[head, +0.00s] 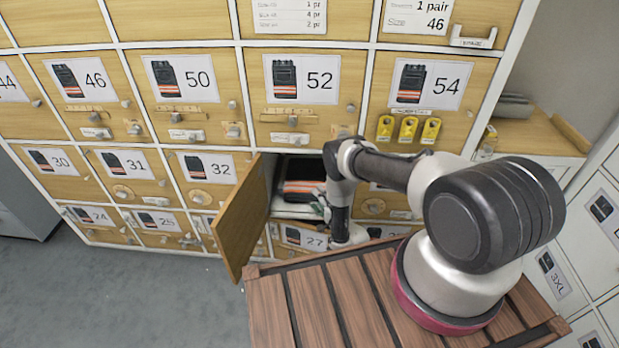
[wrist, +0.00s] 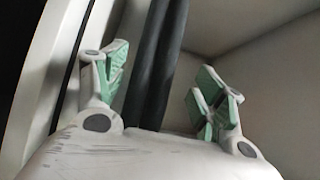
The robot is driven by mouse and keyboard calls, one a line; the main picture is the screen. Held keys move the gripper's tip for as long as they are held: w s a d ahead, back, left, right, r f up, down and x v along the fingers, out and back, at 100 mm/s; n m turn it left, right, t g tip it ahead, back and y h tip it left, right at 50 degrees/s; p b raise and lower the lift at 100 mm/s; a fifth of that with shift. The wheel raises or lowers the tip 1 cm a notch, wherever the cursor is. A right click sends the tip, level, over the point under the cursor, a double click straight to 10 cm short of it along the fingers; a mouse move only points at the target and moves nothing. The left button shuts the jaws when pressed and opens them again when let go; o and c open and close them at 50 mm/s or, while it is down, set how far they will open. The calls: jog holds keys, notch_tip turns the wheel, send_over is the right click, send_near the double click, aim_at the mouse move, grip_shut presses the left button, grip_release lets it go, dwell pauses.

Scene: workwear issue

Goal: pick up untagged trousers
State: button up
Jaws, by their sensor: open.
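Folded dark trousers (head: 303,172) with an orange and pale stripe lie in an open compartment in the head view. I cannot see whether they bear a tag. My gripper (head: 322,206) is at the mouth of this compartment, close to the front of the trousers and partly hidden by my arm. In the wrist view my gripper (wrist: 163,72) is open, its green-padded fingers apart. A dark folded edge (wrist: 160,60), which looks like the trousers, runs between the fingers; I cannot tell whether it touches them.
The compartment's wooden door (head: 243,220) stands swung open to the left. Closed numbered lockers surround it, such as locker 52 (head: 345,110) above. Yellow padlocks (head: 408,128) hang to the upper right. The locker frame (wrist: 50,85) is close on the left in the wrist view.

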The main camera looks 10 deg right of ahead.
aim_at(311, 178)
jog(key=x, duration=0.4)
jog(key=shift+w+a+f, duration=0.1)
jog(key=shift+w+f, duration=0.05)
jog(key=shift+f, duration=0.15)
jog(key=c, duration=1.5)
grip_shut()
jog(key=shift+r, duration=0.15)
